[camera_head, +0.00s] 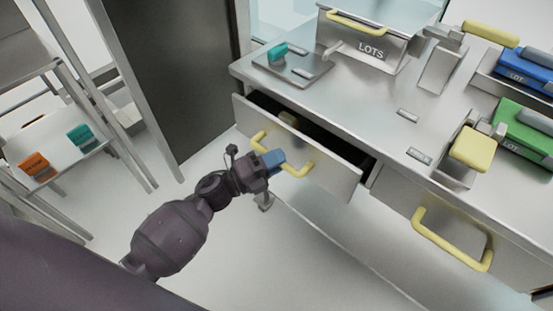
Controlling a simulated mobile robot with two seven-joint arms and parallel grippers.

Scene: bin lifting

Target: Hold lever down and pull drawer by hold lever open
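The left drawer (335,180) under the steel counter is partly open, and its dark inside shows. Its yellow handle (299,170) runs along the front. My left gripper (272,160) has blue fingertips that overlap the middle of this handle; whether they are closed around it cannot be told. Two lever-like parts with yellow grips stand on the counter: one (473,149) at the right and one (490,33) farther back. No gripper is at either of them. I cannot tell which part is the hold lever. My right gripper is not in view.
A second drawer with a yellow handle (450,243) is at the right, apparently shut. A LOTS box (362,50), a blue bin (528,70) and a green bin (525,132) are on the counter (370,110). The floor (290,260) before the drawers is clear.

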